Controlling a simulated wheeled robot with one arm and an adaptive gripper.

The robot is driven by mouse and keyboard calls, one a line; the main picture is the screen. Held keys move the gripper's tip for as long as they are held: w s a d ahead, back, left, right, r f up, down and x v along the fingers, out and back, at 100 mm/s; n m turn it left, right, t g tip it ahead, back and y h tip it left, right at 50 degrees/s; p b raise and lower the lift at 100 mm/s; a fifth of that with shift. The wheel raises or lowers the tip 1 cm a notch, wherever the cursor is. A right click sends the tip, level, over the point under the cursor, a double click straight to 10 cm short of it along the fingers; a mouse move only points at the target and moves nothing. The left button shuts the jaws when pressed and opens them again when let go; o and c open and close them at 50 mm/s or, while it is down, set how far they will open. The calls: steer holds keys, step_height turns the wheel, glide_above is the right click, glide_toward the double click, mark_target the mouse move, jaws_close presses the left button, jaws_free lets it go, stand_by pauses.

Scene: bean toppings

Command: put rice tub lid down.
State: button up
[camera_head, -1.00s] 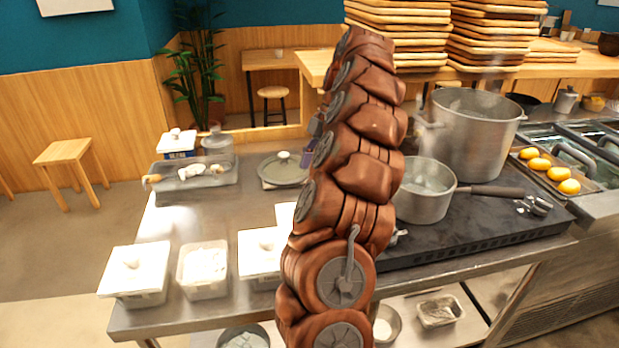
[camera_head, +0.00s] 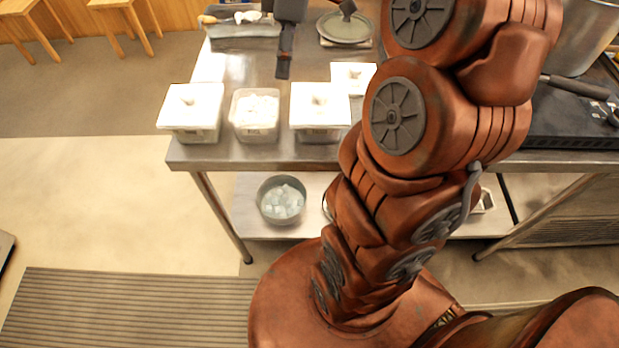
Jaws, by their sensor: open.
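The open tub (camera_head: 255,117) holds white contents that look like rice and stands without a lid at the table's front edge. A white square lid (camera_head: 352,77) with a knob lies behind the tubs, apart from the open tub; it appears to rest flat on the table, though my arm is close to its right edge. My gripper (camera_head: 314,42) is at the top of the view, above the table behind the tubs. Its dark fingers are spread and hold nothing that I can see. Its upper part is cut off by the frame.
Lidded white tubs stand left (camera_head: 190,112) and right (camera_head: 319,112) of the open one. A round pot lid (camera_head: 344,28) and a grey tray (camera_head: 240,30) lie farther back. A pot (camera_head: 281,200) is on the lower shelf. Bare table lies behind the left tubs.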

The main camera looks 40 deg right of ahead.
steer(key=s+a+f+m+h, duration=0.1)
steer(key=s+a+f+m, duration=0.2)
steer(key=s, duration=0.4)
steer(key=s+a+f+m+h, duration=0.1)
steer(key=s+a+f+m, duration=0.2)
steer(key=s, duration=0.4)
steer(key=s+a+f+m+g+h, duration=0.1)
steer(key=s+a+f+m, duration=0.3)
steer(key=s, duration=0.3)
steer(key=shift+a, duration=0.2)
steer(key=shift+s+r, duration=0.1)
step_height(320, 180, up, 5)
steer(key=p, duration=0.5)
steer(key=shift+r, duration=0.2)
